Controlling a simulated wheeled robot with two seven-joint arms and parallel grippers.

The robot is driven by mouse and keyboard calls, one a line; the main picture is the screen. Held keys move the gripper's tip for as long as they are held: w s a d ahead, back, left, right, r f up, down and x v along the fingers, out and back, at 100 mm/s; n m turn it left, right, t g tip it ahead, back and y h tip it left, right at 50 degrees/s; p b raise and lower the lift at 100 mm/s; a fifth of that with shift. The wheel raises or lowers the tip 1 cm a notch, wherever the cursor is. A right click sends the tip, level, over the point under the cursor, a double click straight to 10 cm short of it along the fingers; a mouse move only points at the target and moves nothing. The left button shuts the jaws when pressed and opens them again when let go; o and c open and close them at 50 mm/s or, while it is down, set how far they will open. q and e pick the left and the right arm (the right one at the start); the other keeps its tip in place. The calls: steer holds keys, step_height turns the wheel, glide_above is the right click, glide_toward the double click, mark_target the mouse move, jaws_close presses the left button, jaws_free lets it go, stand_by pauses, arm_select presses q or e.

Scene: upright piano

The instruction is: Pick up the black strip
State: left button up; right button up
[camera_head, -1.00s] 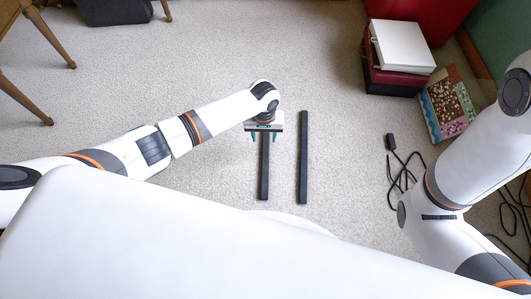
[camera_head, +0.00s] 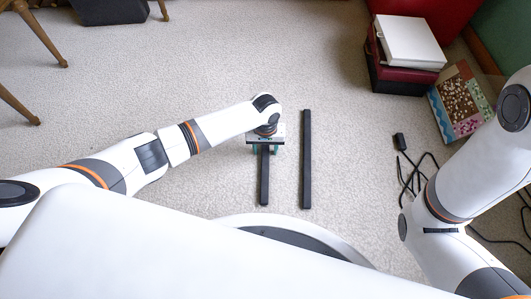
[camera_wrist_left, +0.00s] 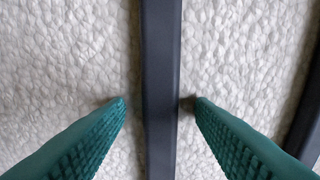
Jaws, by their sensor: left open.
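Two black strips lie side by side on the carpet in the head view. The left black strip (camera_head: 264,178) lies under my left gripper (camera_head: 264,149), which covers its far end. The right black strip (camera_head: 306,160) lies a little apart, roughly parallel. In the left wrist view the left strip (camera_wrist_left: 161,70) runs between the two green fingers of my left gripper (camera_wrist_left: 160,102). The fingers are open, one on each side, with a gap to the strip. The other strip (camera_wrist_left: 306,125) shows at the right edge. My right gripper is not in view.
Black cables (camera_head: 413,170) lie on the carpet at the right. A patterned box (camera_head: 458,103) and a dark red box with a white box (camera_head: 408,42) on top stand at the back right. Wooden legs (camera_head: 40,35) stand at the far left. Carpet around the strips is clear.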

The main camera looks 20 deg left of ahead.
arm_select(q)
steer(key=shift+r, duration=0.1)
steer(key=shift+c, duration=0.6)
jaws_close()
